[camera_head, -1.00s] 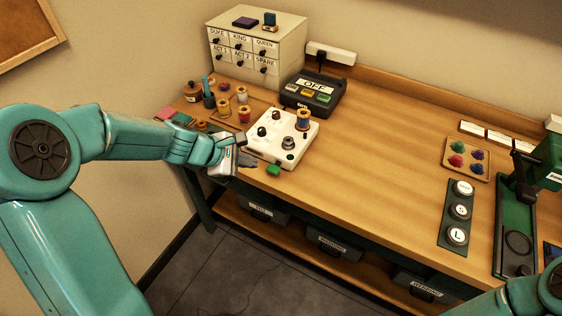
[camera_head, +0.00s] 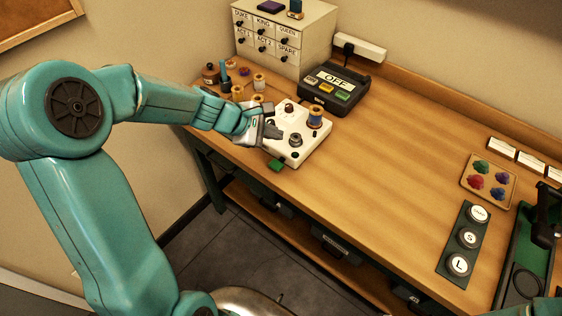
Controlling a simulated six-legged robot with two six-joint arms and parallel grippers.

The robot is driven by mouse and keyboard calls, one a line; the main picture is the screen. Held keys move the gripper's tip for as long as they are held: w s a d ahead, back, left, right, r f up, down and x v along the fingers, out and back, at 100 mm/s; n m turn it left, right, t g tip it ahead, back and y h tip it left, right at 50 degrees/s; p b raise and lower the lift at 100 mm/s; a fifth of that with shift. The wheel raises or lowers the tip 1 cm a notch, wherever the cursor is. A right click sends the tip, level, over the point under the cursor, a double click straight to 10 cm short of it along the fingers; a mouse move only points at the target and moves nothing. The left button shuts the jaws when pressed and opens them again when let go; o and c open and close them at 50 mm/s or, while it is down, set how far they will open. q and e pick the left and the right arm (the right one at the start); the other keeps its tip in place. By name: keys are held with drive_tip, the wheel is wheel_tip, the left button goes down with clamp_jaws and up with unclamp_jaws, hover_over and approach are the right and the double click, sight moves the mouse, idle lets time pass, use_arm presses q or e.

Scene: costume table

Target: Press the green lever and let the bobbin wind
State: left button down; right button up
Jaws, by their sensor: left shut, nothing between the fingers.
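The white winder plate (camera_head: 312,151) sits near the table's front left edge. Its green lever (camera_head: 276,165) sticks out at the front edge. A blue spool (camera_head: 315,116) stands on the plate's back right, and a grey metal bobbin or spindle (camera_head: 295,141) is near the middle. My left gripper (camera_head: 272,131) is shut and empty, over the plate's left part, up and left of the lever and apart from it in the picture. It hides part of the plate. My right gripper is not in view; only a bit of my right arm shows at the bottom right.
Behind the plate is a black box (camera_head: 334,89) with an OFF sign and coloured buttons. Several spools and a labelled drawer cabinet (camera_head: 285,32) stand at the back left. A button strip (camera_head: 464,243) and a tray of coloured pieces (camera_head: 466,185) lie right. The middle table is clear.

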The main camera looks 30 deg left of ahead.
use_arm(q)
drive_tip(key=b, duration=0.8)
approach(279, 164)
drive_tip(key=w+f, duration=0.1)
drive_tip(key=w+d, duration=0.1)
drive_tip(key=w, duration=0.1)
drive_tip(key=w+d+f, duration=0.1)
drive_tip(key=shift+w+d+f, duration=0.25)
drive_tip(key=shift+w+f, duration=0.1)
drive_tip(key=shift+r, duration=0.1)
idle(1.1)
drive_tip(key=shift+f+b, duration=0.5)
drive_tip(key=shift+b, duration=0.1)
drive_tip(key=shift+f+b, duration=0.95)
idle(0.7)
drive_tip(key=shift+r, duration=0.15)
drive_tip(key=shift+r+p, duration=1.25)
